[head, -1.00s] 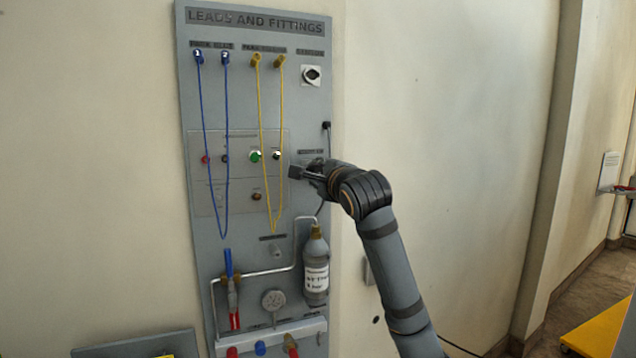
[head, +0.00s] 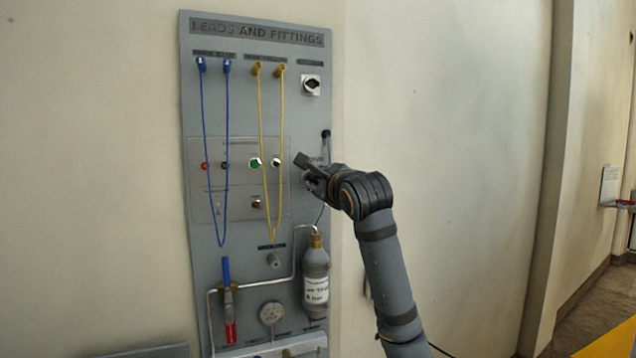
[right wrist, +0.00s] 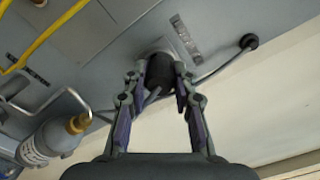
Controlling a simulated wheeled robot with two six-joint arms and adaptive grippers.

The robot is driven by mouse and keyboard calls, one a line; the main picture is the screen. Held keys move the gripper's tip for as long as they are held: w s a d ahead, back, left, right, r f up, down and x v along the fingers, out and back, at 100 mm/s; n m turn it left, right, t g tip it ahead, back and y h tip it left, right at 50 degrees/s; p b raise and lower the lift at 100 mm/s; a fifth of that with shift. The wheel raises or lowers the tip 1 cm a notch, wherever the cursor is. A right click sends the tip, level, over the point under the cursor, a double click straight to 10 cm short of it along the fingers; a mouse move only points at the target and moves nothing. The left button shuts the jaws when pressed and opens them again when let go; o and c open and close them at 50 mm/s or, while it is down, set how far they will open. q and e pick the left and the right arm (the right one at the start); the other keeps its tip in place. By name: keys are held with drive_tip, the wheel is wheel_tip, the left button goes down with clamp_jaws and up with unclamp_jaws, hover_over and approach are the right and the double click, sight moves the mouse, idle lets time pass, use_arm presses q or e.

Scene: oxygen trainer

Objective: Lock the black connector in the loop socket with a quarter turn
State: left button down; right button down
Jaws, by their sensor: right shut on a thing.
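The black connector (right wrist: 160,74) sits between the fingers of my right gripper (right wrist: 155,88) in the right wrist view. Its front end is against a light grey socket plate on the panel, which it largely covers. I cannot tell how deep it sits or whether it is locked. In the head view my right gripper (head: 312,172) is at the panel's right edge and hides the connector and socket. My right gripper is shut on the connector. A grey cable (right wrist: 217,67) runs from beside the connector to a black grommet (right wrist: 249,41). My left gripper is not in view.
The grey panel (head: 260,100) carries blue leads (head: 204,130) and yellow leads (head: 262,130) left of the gripper. A grey bottle (head: 316,270) with a brass neck stands below it. Bare wall lies to the right of the panel.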

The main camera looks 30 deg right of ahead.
drive_tip(key=shift+f+m+b, duration=0.25)
drive_tip(key=shift+m+b, duration=0.75)
drive_tip(key=shift+b, duration=0.05)
drive_tip(key=shift+m+b, duration=0.3)
drive_tip(key=shift+m, duration=0.1)
drive_tip(key=c, duration=1)
unclamp_jaws()
drive_tip(key=shift+r+p, duration=0.25)
drive_tip(key=shift+p, duration=0.1)
drive_tip(key=v, duration=1.2)
